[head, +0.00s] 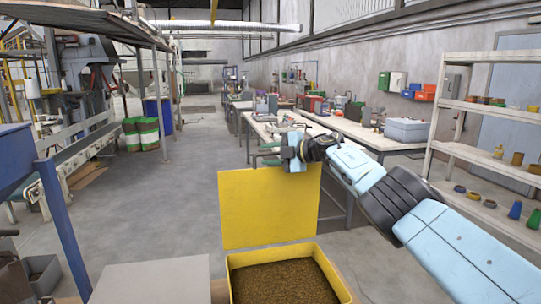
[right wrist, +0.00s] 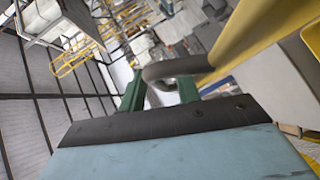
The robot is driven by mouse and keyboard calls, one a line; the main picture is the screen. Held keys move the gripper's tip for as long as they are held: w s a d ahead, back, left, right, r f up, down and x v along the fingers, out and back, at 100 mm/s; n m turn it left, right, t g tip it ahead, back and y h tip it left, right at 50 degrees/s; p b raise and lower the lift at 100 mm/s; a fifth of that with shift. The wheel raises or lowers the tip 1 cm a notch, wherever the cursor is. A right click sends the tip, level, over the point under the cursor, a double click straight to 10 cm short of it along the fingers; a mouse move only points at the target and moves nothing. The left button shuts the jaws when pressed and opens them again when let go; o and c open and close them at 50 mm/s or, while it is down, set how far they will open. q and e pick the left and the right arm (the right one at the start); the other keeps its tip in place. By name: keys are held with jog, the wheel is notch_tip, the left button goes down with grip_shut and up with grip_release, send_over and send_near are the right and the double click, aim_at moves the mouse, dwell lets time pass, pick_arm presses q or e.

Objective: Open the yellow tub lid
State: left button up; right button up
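The yellow tub (head: 238,290) stands at the bottom of the head view, filled with brown pellets (head: 285,283). Its yellow lid (head: 268,208) stands raised, close to upright, at the tub's far side. In the right wrist view the lid (right wrist: 265,35) shows edge-on at the upper right, with a grey bent handle (right wrist: 180,68) near it. My right gripper (head: 258,158) is at the lid's top edge. In the wrist view its green fingers (right wrist: 160,90) are apart, with the handle's bend at and between them. Firm contact cannot be made out. My left gripper is not in view.
A pale flat surface (head: 150,281) lies left of the tub. A blue frame post (head: 64,230) stands further left. Workbenches (head: 350,130) and a shelf rack (head: 480,160) stand to the right. The floor beyond the lid's left side is clear.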

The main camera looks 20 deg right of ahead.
jog(key=shift+s+d+r+p, duration=0.15)
jog(key=shift+d+r+p, duration=0.1)
jog(key=shift+p, duration=0.35)
jog(key=p+v, duration=0.2)
jog(key=p, duration=0.1)
jog(key=shift+p, duration=0.35)
jog(key=shift+s+d, duration=0.1)
jog(key=shift+s, duration=0.2)
jog(key=v, duration=1)
jog(key=shift+s, duration=0.15)
